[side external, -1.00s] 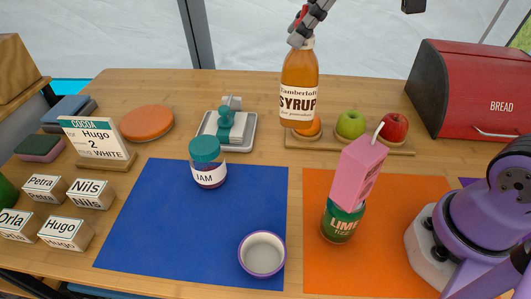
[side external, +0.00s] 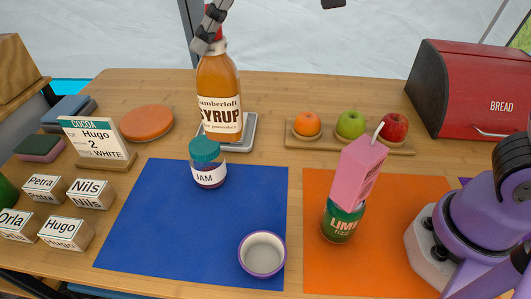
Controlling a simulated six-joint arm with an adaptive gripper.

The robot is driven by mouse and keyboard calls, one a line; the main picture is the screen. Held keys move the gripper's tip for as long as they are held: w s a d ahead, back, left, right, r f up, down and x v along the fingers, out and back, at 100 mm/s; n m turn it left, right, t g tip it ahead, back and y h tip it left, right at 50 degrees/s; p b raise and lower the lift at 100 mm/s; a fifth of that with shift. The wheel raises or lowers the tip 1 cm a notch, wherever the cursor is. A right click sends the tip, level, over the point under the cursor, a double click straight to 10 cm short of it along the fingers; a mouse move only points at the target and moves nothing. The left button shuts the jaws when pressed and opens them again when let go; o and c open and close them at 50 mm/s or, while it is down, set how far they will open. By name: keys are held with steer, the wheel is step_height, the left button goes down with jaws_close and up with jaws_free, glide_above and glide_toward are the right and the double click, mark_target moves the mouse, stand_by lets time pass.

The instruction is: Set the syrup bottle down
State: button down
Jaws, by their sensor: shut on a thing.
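The syrup bottle (side external: 220,92) is amber with a cream label and a red cap. It hangs upright at the back, left of centre. My gripper (side external: 211,42) is shut on the bottle's top, and the upper part of my gripper is cut off by the picture's edge. The bottle hides most of the grey tray (side external: 248,133) and what stood on it. I cannot tell whether the bottle's base touches anything.
A jam jar (side external: 207,163) with a teal lid stands just in front, on the blue mat (side external: 190,230). An orange disc (side external: 147,123) lies to the left. A fruit board (side external: 350,147) and a red bread box (side external: 475,90) are right. Bare table lies between tray and fruit board.

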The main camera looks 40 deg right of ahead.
steer(key=s+a, duration=0.2)
steer(key=a, duration=0.8)
step_height(320, 180, down, 15)
steer(key=shift+d, duration=0.2)
stand_by(0.3)
steer(key=shift+f, duration=0.15)
steer(key=c, duration=0.6)
jaws_free()
